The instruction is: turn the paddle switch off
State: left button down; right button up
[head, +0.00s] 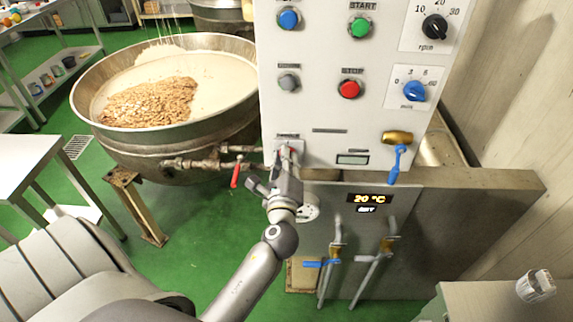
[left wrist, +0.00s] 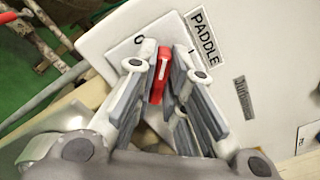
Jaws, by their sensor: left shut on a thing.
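The paddle switch (left wrist: 160,68) is a small red knob with a white line, on a light plate on the white control panel (head: 318,150). A label reading PADDLE shows beside it in the left wrist view. My left gripper (left wrist: 160,82) is at the switch, its two fingers on either side of the red knob and shut on it. In the head view my left gripper (head: 287,160) reaches the lower left of the panel and hides most of the switch. My right gripper is not in view.
A large kettle (head: 240,113) with nuts in pale mix stands left of the panel. Red-handled (head: 236,174) and blue-handled (head: 397,165) valves stick out nearby. A red stop button (head: 348,89), green start button (head: 360,27) and dials sit higher on the panel.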

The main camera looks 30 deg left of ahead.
pick_arm(q)
jog(key=shift+f+n+b, duration=0.2)
jog(key=shift+n+b, duration=1.85)
jog(key=shift+n, duration=2.15)
jog(key=c, duration=1.5)
grip_release()
jog(key=shift+r, duration=0.1)
